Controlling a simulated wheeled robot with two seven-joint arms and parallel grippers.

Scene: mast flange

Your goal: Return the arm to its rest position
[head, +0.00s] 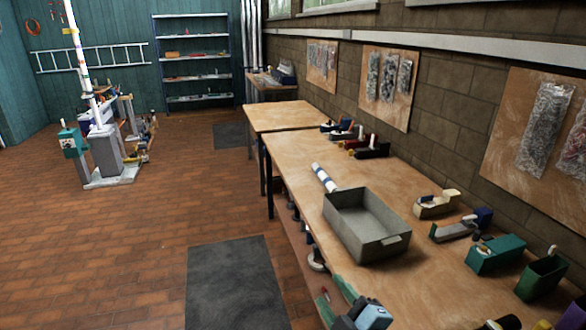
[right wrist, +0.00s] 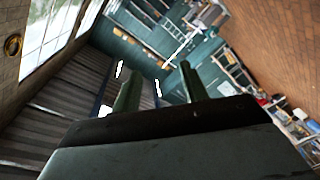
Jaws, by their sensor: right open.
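My right gripper (head: 332,293) is at the bottom edge of the head view, beside the front edge of the workbench. Its two green fingers are apart with nothing between them. In the right wrist view the same open fingers (right wrist: 158,82) point toward a teal wall and shelving, and the gap is empty. Most of my right arm is out of the head view. My left gripper does not show.
The workbench (head: 290,155) runs along the brick wall. A grey open bin (head: 371,247), a white-and-blue cylinder (head: 325,178) and several hand tools lie on it. Brick floor (head: 120,235) is open at left, with a dark mat (head: 235,285). A white mast (head: 80,60) stands farther back.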

